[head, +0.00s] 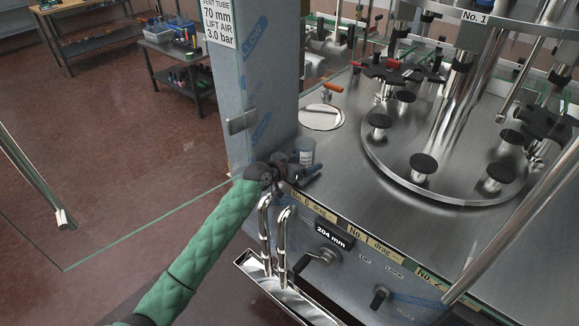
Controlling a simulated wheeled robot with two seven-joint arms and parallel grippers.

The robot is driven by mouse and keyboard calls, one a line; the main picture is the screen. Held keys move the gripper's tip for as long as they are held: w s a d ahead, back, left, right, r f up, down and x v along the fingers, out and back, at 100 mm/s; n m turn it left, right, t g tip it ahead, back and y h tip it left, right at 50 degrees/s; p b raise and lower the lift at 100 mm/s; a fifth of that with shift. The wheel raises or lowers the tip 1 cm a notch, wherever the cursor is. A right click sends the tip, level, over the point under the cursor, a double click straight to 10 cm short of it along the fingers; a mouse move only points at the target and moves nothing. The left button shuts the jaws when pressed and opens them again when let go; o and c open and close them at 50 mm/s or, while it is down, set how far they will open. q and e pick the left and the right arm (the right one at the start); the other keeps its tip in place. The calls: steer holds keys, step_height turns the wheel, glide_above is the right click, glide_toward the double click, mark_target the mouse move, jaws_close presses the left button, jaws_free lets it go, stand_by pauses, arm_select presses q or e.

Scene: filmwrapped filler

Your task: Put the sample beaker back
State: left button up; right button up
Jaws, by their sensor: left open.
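A small clear sample beaker (304,150) with blue and white marking stands upright at the left front edge of the steel machine deck (345,180). My left gripper (296,168) is open, its dark fingers right at the near side of the beaker and partly covering its lower part. I cannot tell whether the fingers touch it. My left arm, in a green quilted sleeve, comes up from the lower left. My right gripper is not in view.
A round pale plate (320,117) lies behind the beaker. A film-wrapped column (250,90) rises to the left. An open glass door (130,215) spans the left. The filler turntable (445,150) with black pads is at right. Bent steel tubes (274,240) stand over a front tray.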

arm_select(q)
steer(key=b+v, duration=0.1)
steer(key=v, duration=0.3)
steer(key=b+v, duration=0.2)
steer(key=v, duration=0.3)
steer(key=shift+s+a+f, duration=0.15)
steer(key=shift+s+a, duration=0.05)
steer(key=shift+s+a+r, duration=0.3)
steer(key=shift+s+a, duration=0.15)
steer(key=shift+s, duration=0.05)
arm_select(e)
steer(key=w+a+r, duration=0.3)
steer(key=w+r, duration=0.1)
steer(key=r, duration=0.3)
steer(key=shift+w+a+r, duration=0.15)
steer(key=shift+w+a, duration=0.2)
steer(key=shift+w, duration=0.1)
